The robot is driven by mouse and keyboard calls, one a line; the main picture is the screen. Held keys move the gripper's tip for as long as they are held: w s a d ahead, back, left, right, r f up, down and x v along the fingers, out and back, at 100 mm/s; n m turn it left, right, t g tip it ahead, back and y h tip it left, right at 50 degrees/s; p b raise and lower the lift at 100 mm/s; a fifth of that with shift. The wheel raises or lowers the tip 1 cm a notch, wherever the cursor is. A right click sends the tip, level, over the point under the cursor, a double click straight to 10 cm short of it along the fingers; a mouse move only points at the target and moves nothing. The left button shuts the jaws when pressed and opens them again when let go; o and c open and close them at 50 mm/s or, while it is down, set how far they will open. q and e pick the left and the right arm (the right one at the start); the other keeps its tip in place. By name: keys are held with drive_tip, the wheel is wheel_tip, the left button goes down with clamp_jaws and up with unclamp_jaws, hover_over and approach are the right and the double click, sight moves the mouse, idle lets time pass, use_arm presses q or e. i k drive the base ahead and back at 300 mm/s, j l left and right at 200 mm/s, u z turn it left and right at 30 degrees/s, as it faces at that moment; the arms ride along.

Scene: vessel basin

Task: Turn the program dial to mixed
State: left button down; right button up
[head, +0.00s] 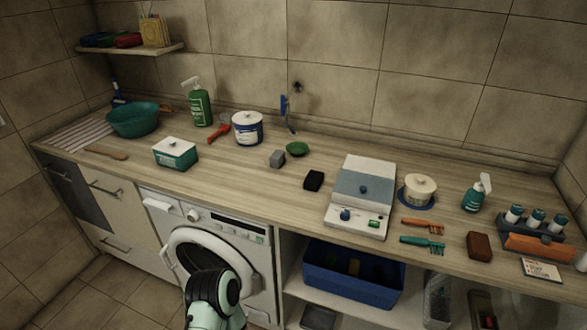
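The front-loading washing machine (262,258) is built in under the counter. Its program dial (192,215) is a small round knob on the control panel, right of the detergent drawer (158,204). The dial's marks and pointer are too small to read. A dark display strip (238,224) is at the panel's right. The round door (215,247) is white-rimmed, and one of my mint-green and black arm parts covers its lower portion. No gripper fingers show, so neither gripper is in view.
The counter above holds a white and teal box (176,153), a white tub (248,128), a white and blue appliance with a knob (362,190), brushes and bottles. A blue crate (353,283) sits on the open shelf right of the machine. Drawers (110,194) are left.

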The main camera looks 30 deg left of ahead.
sight(193, 216)
drive_tip(key=j+u, duration=0.2)
drive_tip(key=u, duration=0.2)
drive_tip(key=j+u, duration=0.5)
drive_tip(key=u, duration=0.25)
